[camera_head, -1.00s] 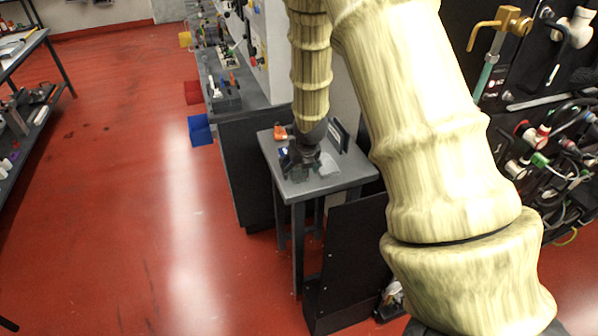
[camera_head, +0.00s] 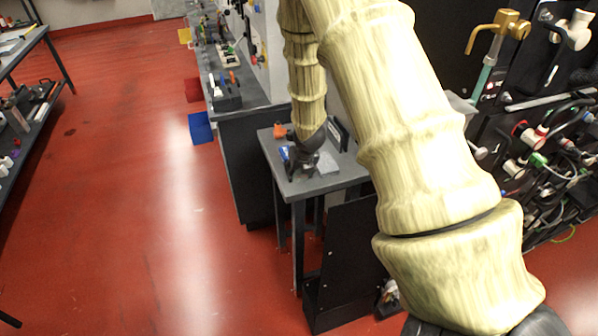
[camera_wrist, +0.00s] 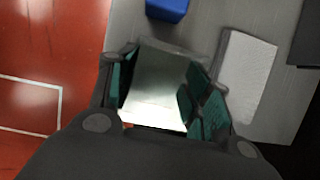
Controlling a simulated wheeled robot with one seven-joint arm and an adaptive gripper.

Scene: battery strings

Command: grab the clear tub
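The clear tub (camera_wrist: 158,82) shows in the wrist view as a pale, see-through box between the two fingers. My gripper (camera_wrist: 160,92) has teal pads against or very near both sides of the tub, and looks shut on it. In the head view, my gripper (camera_head: 304,166) points down over the small grey table (camera_head: 325,182). The tub cannot be made out there behind the fingers. Whether it touches the table is unclear.
A white flat piece (camera_wrist: 246,75) lies right of my gripper, with a blue block (camera_wrist: 168,8) beyond. An orange item (camera_head: 279,131) and a dark upright holder (camera_head: 338,134) stand at the table's back. Red floor (camera_head: 150,210) is open on the left.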

